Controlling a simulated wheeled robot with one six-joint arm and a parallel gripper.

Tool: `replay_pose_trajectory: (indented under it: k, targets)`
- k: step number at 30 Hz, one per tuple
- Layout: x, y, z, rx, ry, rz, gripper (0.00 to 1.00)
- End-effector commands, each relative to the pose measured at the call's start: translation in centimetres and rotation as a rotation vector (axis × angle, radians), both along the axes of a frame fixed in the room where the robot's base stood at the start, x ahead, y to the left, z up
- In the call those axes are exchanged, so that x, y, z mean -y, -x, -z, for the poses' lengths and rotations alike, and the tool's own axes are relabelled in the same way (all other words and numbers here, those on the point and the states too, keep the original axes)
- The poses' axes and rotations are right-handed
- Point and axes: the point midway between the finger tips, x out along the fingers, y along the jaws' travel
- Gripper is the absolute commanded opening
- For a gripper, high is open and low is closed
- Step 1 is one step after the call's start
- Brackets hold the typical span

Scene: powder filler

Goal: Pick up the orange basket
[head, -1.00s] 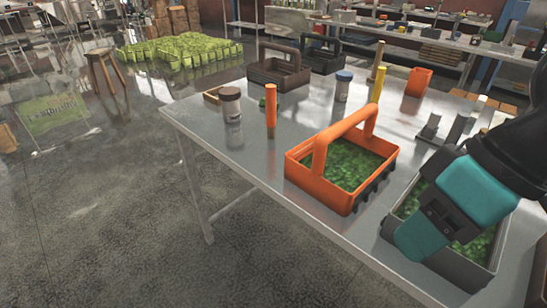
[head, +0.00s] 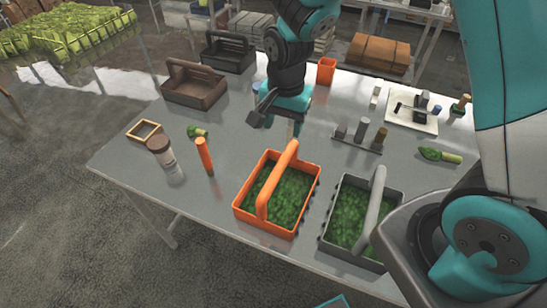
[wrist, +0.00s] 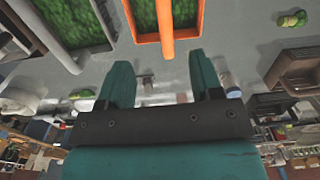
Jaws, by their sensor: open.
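The orange basket (head: 281,221) stands on the metal table in the head view, upright, filled with green leafy matter, with an arched handle (head: 278,178) over its middle. In the wrist view part of the basket (wrist: 170,38) shows at the top centre, beyond my fingertips. My gripper (wrist: 159,62) is open, with nothing between its two teal fingers.
A grey basket (head: 326,245) of greens stands close right of the orange one. An orange cylinder (head: 205,157) and a brown-lidded jar (head: 164,155) stand to the left. Dark empty baskets (head: 194,94) stand at the back left. The table's front left is clear.

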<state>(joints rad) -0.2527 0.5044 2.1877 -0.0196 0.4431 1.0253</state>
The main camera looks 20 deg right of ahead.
Motion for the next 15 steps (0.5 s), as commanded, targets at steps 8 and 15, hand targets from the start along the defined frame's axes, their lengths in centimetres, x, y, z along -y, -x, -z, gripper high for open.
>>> replay_pose_trajectory:
  k: [8, 15]
  targets:
    - [0.1, -0.4, 2.8, -0.006, 0.021, 0.053, 0.6]
    - [0.1, -0.5, 8.4, -0.003, 0.02, 0.051, 0.6]
